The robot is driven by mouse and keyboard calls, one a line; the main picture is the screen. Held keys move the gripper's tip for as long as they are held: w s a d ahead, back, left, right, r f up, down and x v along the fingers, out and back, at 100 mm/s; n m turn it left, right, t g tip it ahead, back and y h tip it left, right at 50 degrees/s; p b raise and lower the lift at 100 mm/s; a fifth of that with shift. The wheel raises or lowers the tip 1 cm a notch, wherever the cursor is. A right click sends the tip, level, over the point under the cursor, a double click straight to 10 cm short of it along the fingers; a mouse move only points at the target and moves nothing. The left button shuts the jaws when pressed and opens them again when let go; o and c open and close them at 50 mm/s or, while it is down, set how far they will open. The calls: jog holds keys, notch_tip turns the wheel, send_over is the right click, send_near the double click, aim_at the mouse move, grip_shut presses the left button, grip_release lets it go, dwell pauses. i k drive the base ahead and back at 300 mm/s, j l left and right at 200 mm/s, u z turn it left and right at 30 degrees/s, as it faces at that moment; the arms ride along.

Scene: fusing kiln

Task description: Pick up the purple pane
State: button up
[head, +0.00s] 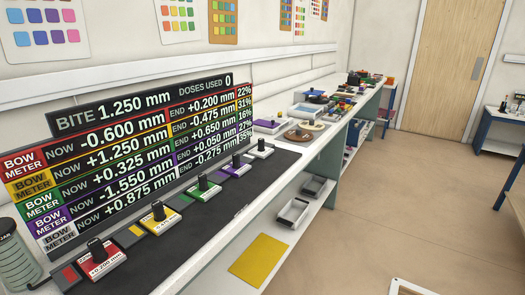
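On the dark mat (185,245) along the bench, a row of dial gauges stands on coloured bases: red, yellow, green, purple and white. The purple-based gauge (236,167) is fourth from the front, with a black knob on top. Small coloured pieces lie beside several gauges. Farther along the bench is a flat purple patch (268,123) near a grey tray; it is too small to tell whether it is a pane. No other clear purple pane shows. My gripper is not in view.
A display board (150,150) with coloured BOW METER rows stands behind the gauges. A yellow sheet (259,260) and a grey tray (293,212) are on the lower shelf. Many small items crowd the bench's far end. The floor (360,215) right of the bench is mostly clear.

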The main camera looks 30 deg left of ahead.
aim_at(236, 168)
jog(key=i+u, duration=0.2)
jog(key=i, duration=0.35)
jog(key=i+l+u, duration=0.2)
jog(key=i, duration=0.3)
jog(key=i+l+u, duration=0.2)
jog(key=i, duration=0.35)
jog(key=i+l+u, duration=0.1)
jog(key=u, duration=0.35)
jog(key=i+l+u, duration=0.2)
jog(key=u, duration=0.25)
jog(key=i+l+u, duration=0.25)
jog(key=u, duration=0.15)
jog(key=i+l+u, duration=0.15)
jog(key=u, duration=0.3)
jog(key=l+u, duration=0.45)
jog(key=i+l+u, duration=0.15)
jog(key=u, duration=0.25)
jog(key=i+l+u, duration=0.1)
jog(key=u, duration=0.35)
jog(key=l+u, duration=0.4)
jog(key=i+l+u, duration=0.1)
jog(key=u, duration=0.35)
jog(key=l, duration=0.1)
